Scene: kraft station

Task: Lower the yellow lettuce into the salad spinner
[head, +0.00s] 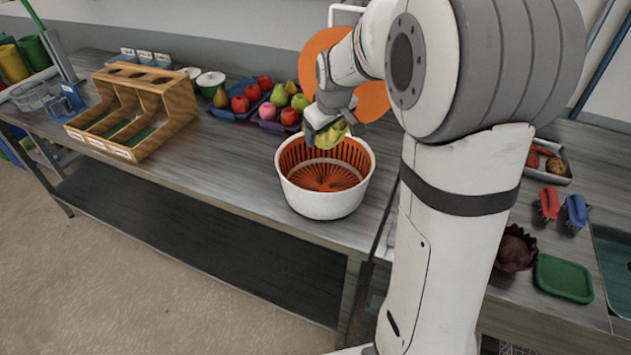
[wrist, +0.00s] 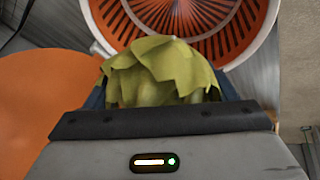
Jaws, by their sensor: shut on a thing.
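The yellow lettuce (head: 331,134) is a leafy yellow-green head held in my gripper (head: 322,122). In the wrist view the lettuce (wrist: 160,72) sits between the fingers of my gripper (wrist: 155,95), which is shut on it. The salad spinner (head: 325,204) is a white round bowl with an orange slotted basket (head: 322,176) inside. It stands open on the counter. In the head view the lettuce appears at the far rim of the spinner. The wrist view shows the orange basket (wrist: 205,28) beyond the lettuce. The exact gap between lettuce and rim is hard to tell.
A large orange disc (head: 372,102) shows behind my gripper. Trays of fruit (head: 268,124) stand behind and left of the spinner. A wooden divided bin (head: 132,110) is further left. Two brushes (head: 562,207), a green lid-like block (head: 563,278) and a dark red vegetable (head: 516,248) lie at right.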

